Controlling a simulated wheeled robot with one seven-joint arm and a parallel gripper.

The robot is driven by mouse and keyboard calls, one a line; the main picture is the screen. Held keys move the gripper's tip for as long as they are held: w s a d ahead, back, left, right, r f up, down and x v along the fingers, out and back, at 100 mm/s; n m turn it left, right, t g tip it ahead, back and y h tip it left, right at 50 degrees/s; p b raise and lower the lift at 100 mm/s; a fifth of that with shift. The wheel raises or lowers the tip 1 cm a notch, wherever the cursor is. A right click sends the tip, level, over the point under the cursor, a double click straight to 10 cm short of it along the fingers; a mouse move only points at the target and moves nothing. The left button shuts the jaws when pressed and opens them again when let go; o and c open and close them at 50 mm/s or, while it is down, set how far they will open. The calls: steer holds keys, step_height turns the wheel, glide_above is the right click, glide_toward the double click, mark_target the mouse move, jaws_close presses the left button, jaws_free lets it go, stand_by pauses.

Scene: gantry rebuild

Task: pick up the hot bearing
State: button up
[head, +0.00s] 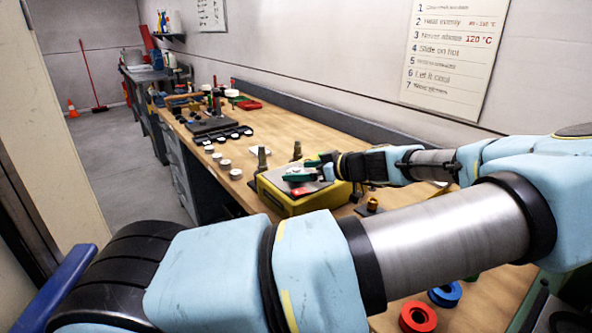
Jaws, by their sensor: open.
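My gripper (308,170) is at the end of my arm, over the top of a yellow box-shaped unit (288,207) on the workbench. Its green-tipped fingers point left and stand apart, just above the unit's grey top. I cannot make out the hot bearing; the fingers and my arm cover part of the unit's top, and the view is small there. A small red-orange patch (301,191) shows on the unit's near upper edge.
The wooden workbench (232,187) runs along the wall. Short pale cylinders (224,164) and a black rack (228,135) stand farther back. A brass-coloured post (262,158) is close left of the gripper. Red (417,316) and blue (445,294) rings lie at the near end.

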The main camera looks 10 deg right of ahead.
steer(key=c, duration=1.5)
steer(key=shift+c, duration=0.2)
steer(key=shift+r, duration=0.1)
jaws_close()
